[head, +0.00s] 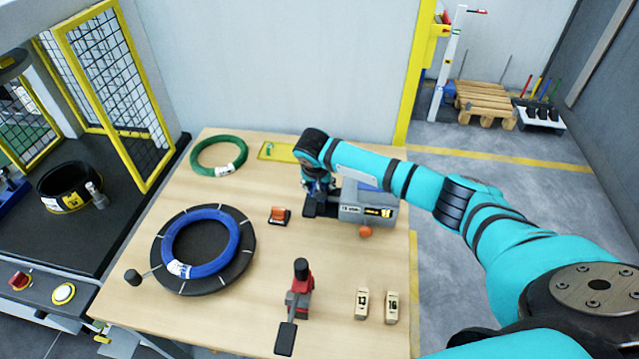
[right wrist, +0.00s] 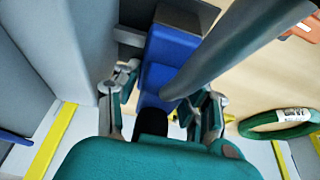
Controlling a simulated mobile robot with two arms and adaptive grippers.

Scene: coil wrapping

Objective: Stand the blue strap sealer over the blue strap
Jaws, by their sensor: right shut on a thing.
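The blue strap sealer (right wrist: 160,75) is between the fingers of my right gripper (right wrist: 163,100) in the right wrist view. A long dark handle slants to the upper right there. In the head view my right gripper (head: 318,186) is at the back of the table, left of a grey box (head: 350,211), and mostly hides the sealer. I cannot make out a separate blue strap. A blue coil (head: 237,243) with a white label lies flat on a dark round turntable (head: 247,262) at the left. My left gripper is not in view.
A red tool (head: 300,291) with a black handle stands at the front. Two numbered blocks (head: 361,303) are right of it. An orange-and-black item (head: 279,216), a green coil (head: 219,156) and a yellow tray (head: 268,151) lie behind. Bare wood separates them.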

